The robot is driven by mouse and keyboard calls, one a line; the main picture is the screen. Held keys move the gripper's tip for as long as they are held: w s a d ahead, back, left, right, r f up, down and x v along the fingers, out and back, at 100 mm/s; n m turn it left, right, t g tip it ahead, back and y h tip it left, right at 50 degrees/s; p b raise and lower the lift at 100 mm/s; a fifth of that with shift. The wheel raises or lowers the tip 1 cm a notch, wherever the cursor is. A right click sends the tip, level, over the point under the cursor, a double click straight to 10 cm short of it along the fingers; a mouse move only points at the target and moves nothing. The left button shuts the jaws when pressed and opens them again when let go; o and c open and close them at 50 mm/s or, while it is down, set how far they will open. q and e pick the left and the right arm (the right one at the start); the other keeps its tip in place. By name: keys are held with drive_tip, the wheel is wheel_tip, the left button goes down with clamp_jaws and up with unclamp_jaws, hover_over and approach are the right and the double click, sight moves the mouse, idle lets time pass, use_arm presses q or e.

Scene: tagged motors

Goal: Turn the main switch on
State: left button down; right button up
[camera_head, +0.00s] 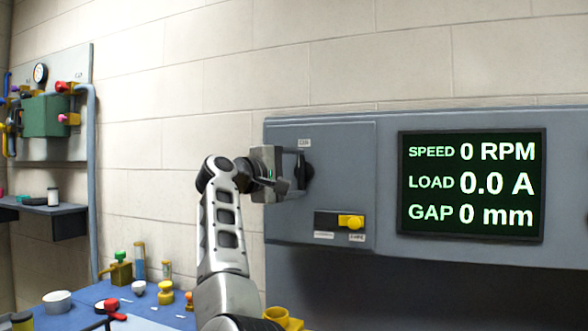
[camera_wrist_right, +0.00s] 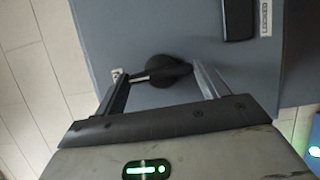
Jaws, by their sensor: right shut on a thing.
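The main switch (camera_head: 306,171) is a black rotary knob on the left part of the grey control panel, below a small label. My right gripper (camera_head: 292,172) reaches it from the left, with its fingers at the knob and partly hiding it. In the right wrist view the black knob (camera_wrist_right: 168,71) and its bar lie between the two fingers of my right gripper (camera_wrist_right: 160,80), which is shut on it. The panel's display (camera_head: 472,185) is lit and reads speed 0 RPM, load 0.0 A and gap 0 mm. My left gripper is not in view.
A yellow switch (camera_head: 350,221) on a dark plate sits below the knob. A blue bench (camera_head: 85,297) with small jars and bottles is at lower left. A pipe and valve board (camera_head: 85,115) hangs on the left wall above a dark shelf (camera_head: 45,215).

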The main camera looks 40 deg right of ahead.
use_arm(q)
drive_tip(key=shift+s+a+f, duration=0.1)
use_arm(e)
drive_tip(key=shift+m, duration=0.3)
drive_tip(key=o, duration=1)
drive_tip(key=shift+a+f, duration=0.1)
drive_tip(key=shift+a, duration=0.45)
use_arm(q)
drive_tip(key=b, duration=0.1)
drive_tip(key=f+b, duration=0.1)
drive_tip(key=b, duration=0.1)
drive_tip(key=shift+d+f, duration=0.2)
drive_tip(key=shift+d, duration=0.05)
use_arm(e)
drive_tip(key=a, duration=0.5)
drive_tip(key=s+a, duration=0.1)
drive_tip(key=a, duration=0.8)
drive_tip(key=shift+s+a, duration=0.15)
drive_tip(key=shift+a, duration=0.25)
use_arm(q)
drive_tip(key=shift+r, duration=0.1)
